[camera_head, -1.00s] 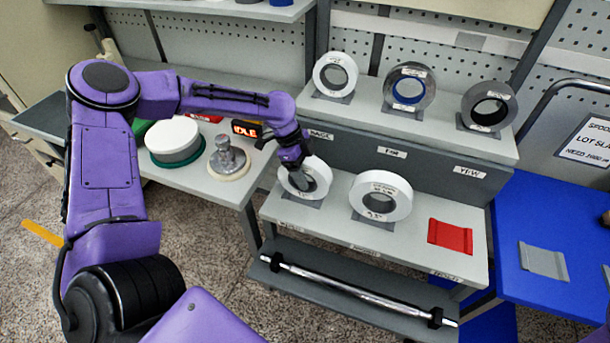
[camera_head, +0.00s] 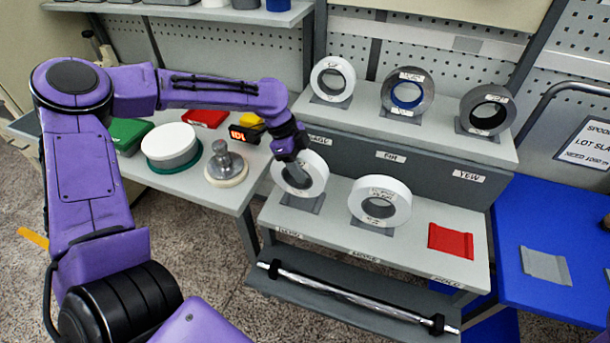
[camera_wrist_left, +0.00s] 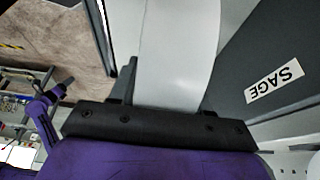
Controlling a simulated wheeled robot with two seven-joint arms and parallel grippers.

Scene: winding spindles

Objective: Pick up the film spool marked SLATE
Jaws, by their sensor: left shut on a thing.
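My left gripper (camera_head: 294,164) is shut on the white film spool (camera_head: 315,172) at the left of the rack's lower step. The spool is held upright, a little above its grey cradle (camera_head: 305,203). The gripper hides part of its ring, and I cannot read a SLATE mark on it. In the left wrist view the spool's plain white rim (camera_wrist_left: 178,55) runs up from between the jaws. My right gripper is not in view.
Another white spool (camera_head: 398,203) stands close on the right, beside an empty red pad (camera_head: 451,241). Three spools stand on the upper step, including one with a blue core (camera_head: 425,88). A metal bar (camera_head: 350,297) lies below. A blue table (camera_head: 510,285) with a grey pad is at right.

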